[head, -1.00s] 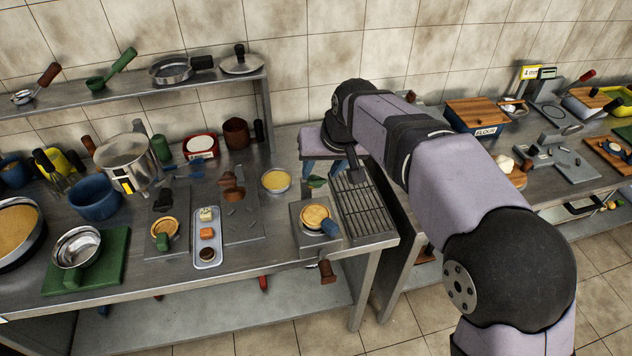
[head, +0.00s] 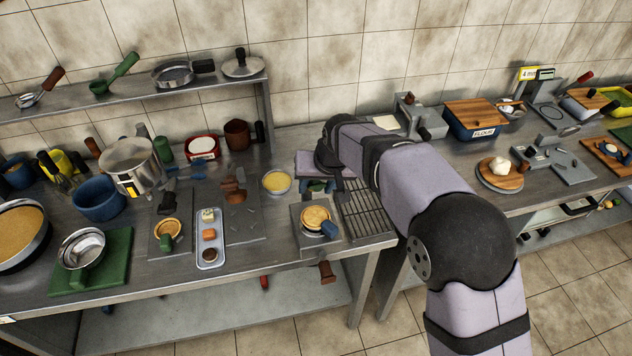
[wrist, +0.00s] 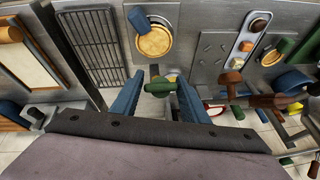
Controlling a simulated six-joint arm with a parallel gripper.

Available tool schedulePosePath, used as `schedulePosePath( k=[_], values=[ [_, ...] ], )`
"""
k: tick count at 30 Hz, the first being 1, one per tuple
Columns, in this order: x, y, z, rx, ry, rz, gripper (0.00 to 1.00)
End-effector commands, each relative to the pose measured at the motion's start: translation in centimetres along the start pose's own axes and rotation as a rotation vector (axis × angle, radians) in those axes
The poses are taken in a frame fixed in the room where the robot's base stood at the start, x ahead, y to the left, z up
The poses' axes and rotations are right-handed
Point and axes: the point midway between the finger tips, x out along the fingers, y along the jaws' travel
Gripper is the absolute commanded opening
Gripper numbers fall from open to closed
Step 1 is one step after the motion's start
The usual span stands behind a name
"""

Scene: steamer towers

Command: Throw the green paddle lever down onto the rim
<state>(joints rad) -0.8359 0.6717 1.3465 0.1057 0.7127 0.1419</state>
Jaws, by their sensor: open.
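The green paddle lever (wrist: 160,86) shows between the two blue fingers of my gripper (wrist: 160,79) in the wrist view. The fingers are apart, one on each side of it; I cannot tell whether they touch it. In the head view a bit of green (head: 317,186) shows under my gripper, and the rest is hidden by it. A round metal pan (wrist: 152,42) with a golden disc and a blue handle sits on a grey plate just in front; it also shows in the head view (head: 315,217). I cannot tell which rim belongs to the lever.
A wire rack (head: 366,212) lies close to the right of the round pan. A bowl with golden filling (head: 277,182) stands to the left of my gripper. A grey tray with small items (head: 210,240) is farther left. The table's front edge is near.

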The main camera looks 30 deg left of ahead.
Motion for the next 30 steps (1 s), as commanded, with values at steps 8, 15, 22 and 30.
schedulePosePath(
  k=[8, 15, 22, 30],
  values=[
    [0.4, 0.0, 0.0, -0.001, 0.0, 0.0, 0.41],
    [0.4, 0.0, 0.0, -0.001, 0.001, 0.0, 0.0],
    [0.5, 0.0, 0.1, -0.001, 0.007, -0.001, 0.0],
    [1.6, 0.3, 1.1, -0.006, 0.072, -0.013, 0.0]
  ],
)
